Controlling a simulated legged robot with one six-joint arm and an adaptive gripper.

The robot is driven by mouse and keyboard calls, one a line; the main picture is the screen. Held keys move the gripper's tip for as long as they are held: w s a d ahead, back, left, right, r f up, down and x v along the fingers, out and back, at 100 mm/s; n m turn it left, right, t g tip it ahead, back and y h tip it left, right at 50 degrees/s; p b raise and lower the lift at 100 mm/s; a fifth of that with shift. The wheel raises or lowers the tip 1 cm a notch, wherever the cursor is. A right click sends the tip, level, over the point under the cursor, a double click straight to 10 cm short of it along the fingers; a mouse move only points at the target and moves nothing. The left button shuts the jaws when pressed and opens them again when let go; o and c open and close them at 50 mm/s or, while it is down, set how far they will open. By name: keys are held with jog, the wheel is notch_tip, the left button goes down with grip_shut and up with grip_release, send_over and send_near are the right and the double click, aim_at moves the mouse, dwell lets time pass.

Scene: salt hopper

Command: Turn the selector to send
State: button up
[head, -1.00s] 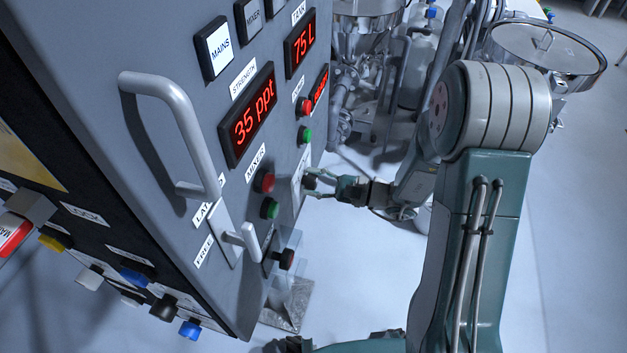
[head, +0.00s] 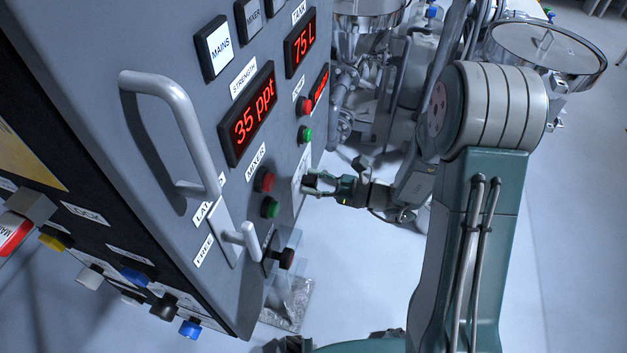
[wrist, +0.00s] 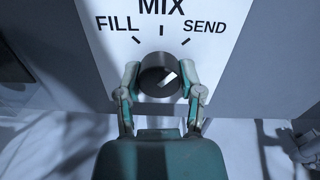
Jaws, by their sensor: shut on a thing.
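The selector is a round black knob (wrist: 158,74) on a white plate (wrist: 115,50) marked FILL, MIX and SEND. Its white pointer line slants up and to the right, toward the SEND tick. My gripper (wrist: 160,82) is shut on the knob, with one finger on its left side and one on its right. In the head view my gripper (head: 320,186) reaches the right edge of the grey panel from the right. The knob (head: 309,181) is small and partly hidden by the fingers there.
The panel (head: 215,185) also carries a large grey handle (head: 180,110), a small latch lever (head: 243,238), red and green buttons (head: 270,208) and lit displays (head: 248,114). Pipes and vessels (head: 365,60) stand behind. The floor to the right is clear.

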jog(key=shift+m, duration=0.6)
jog(key=o, duration=1.1)
jog(key=shift+o, duration=0.2)
jog(key=shift+d, duration=0.1)
jog(key=v, duration=1.1)
jog(key=shift+d, duration=0.35)
jog(key=shift+s+f, duration=0.1)
